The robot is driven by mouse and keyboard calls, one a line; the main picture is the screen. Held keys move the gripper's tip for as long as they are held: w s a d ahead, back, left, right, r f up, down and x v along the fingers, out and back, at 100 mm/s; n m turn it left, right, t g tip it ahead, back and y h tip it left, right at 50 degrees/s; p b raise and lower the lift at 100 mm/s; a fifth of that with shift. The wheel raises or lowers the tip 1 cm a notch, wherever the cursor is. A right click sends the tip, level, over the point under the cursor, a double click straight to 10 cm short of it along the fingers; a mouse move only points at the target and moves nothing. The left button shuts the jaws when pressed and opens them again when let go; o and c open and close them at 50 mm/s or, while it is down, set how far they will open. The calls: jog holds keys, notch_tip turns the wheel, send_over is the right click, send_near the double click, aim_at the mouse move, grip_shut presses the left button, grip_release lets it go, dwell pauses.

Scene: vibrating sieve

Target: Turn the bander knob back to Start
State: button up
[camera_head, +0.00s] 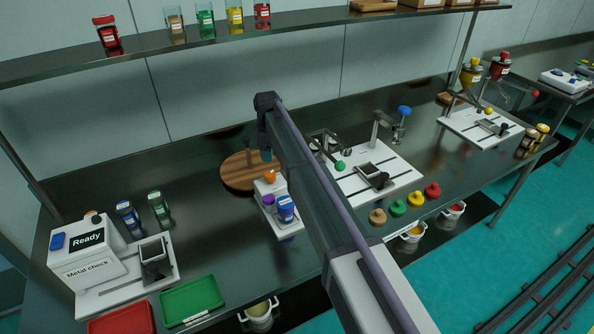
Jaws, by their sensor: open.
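A small white device (284,222) stands near the middle of the bench. It has an orange knob (270,176) on its top rear, which looks like the bander knob, but no Start mark is readable. A purple-capped jar (268,201) and a blue-capped jar (286,208) stand at its front. My arm reaches up from the lower right and bends down at its dark wrist. My gripper (266,155) shows only as a small piece just above the orange knob, apart from it in the picture. It is open, with nothing visible in it; its fingers are mostly hidden.
A white metal-check machine (88,258) reading "Ready" stands at left, with green (191,299) and red (122,320) trays in front. A round wooden board (238,178) lies behind the device. A white station (400,174) is at right. A jar shelf (190,40) runs above.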

aim_at(270, 174)
jog(key=shift+n, duration=0.3)
jog(key=f+b, duration=1.1)
jog(key=shift+s+a, duration=0.35)
jog(key=shift+r, duration=0.15)
jog(key=shift+c, duration=0.2)
jog(key=c, duration=0.9)
